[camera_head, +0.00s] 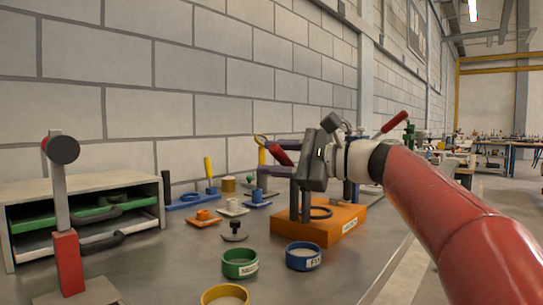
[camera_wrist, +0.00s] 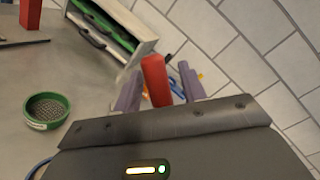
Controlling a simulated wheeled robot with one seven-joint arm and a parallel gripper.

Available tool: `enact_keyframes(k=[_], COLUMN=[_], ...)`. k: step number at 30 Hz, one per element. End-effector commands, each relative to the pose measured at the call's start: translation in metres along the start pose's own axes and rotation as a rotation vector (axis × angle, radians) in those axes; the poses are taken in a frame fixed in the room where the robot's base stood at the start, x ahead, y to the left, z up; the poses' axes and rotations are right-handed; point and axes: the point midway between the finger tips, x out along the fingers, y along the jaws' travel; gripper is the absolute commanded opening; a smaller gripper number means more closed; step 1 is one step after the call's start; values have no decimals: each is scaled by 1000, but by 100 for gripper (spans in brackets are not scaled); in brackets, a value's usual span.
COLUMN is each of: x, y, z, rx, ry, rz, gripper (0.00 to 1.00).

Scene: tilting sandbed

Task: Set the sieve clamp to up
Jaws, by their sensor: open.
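In the wrist view the red handle (camera_wrist: 155,80) shows between the two purple-grey fingers of my gripper (camera_wrist: 160,88). My gripper (camera_head: 270,163) is open around the handle, with gaps visible beside it in the wrist view. I cannot tell whether a finger touches it. My gripper's dark body hides the handle's lower end and pivot.
Green (camera_head: 240,263), blue (camera_head: 303,256) and yellow (camera_head: 225,296) cups stand in front. A shelf with sliding trays (camera_head: 90,190) and a red-based post (camera_head: 68,262) stand left. Small coloured fixtures sit behind, near the block wall. The table's right edge is close to the orange block.

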Motion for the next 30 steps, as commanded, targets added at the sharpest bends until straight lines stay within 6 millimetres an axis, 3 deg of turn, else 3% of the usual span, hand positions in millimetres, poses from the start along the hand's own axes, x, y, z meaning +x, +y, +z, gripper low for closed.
enact_keyframes(k=[10, 20, 26, 30], x=[6, 6, 6, 8], y=[0, 0, 0, 13], z=[0, 0, 0, -3], rx=[-1, -1, -2, -99], ry=[0, 0, 1, 19], rz=[0, 0, 0, 25], gripper=[41, 0, 0, 0])
